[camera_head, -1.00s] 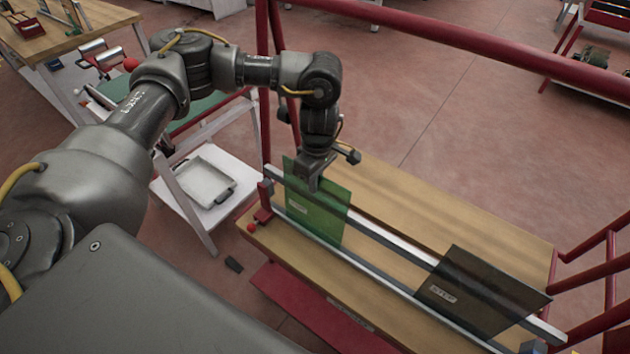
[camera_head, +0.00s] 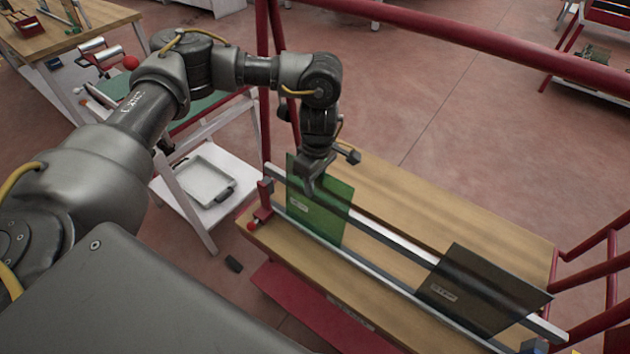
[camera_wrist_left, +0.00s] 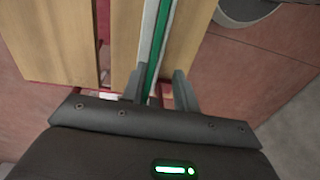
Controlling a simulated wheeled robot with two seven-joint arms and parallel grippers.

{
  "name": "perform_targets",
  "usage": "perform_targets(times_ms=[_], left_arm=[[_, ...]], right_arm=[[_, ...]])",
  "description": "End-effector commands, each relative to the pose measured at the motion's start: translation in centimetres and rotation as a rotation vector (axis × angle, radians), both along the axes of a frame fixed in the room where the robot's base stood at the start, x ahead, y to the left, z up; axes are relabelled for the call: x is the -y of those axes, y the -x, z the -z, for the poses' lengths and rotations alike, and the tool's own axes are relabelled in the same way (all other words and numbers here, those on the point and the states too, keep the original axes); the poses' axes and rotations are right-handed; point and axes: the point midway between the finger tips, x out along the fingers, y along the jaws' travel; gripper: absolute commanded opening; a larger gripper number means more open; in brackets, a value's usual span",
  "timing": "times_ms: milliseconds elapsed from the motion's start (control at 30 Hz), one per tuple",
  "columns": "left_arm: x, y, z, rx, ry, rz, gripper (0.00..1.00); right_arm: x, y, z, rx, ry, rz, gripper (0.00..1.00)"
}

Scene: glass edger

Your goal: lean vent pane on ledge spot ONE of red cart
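A green glass pane (camera_head: 322,217) with a small pale label stands leaning at the left end of the metal ledge rails (camera_head: 395,238) on the red cart's wooden deck (camera_head: 440,212). The label is too small to read. My left gripper (camera_head: 311,186) is at the pane's upper edge. In the left wrist view, the fingers (camera_wrist_left: 159,90) are apart, with the green pane's edge (camera_wrist_left: 152,75) between them and gaps beside it. My right gripper is out of view.
A dark pane (camera_head: 485,290) with a label leans on the same rails at the right. Red cart tubes (camera_head: 480,42) run behind and at the right. A white tray (camera_head: 205,183) sits on a low shelf left of the cart. The deck between the panes is clear.

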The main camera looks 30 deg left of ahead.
Motion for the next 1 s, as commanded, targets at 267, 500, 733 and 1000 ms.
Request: perform_targets(times_ms=[267, 500, 733, 1000], left_arm=[[0.1, -0.6, -5.4, 0.008, 0.0, 0.001, 0.3], [0.1, -0.8, -9.4, 0.004, 0.001, 0.001, 0.3], [0.1, -0.8, -10.8, 0.002, 0.0, 0.0, 0.3], [0.1, -0.8, -10.9, 0.002, 0.001, 0.0, 0.3]], right_arm=[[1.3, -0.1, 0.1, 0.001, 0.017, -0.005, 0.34], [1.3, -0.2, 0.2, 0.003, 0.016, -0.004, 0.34], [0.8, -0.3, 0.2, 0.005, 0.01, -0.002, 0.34], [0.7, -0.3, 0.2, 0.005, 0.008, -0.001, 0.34]])
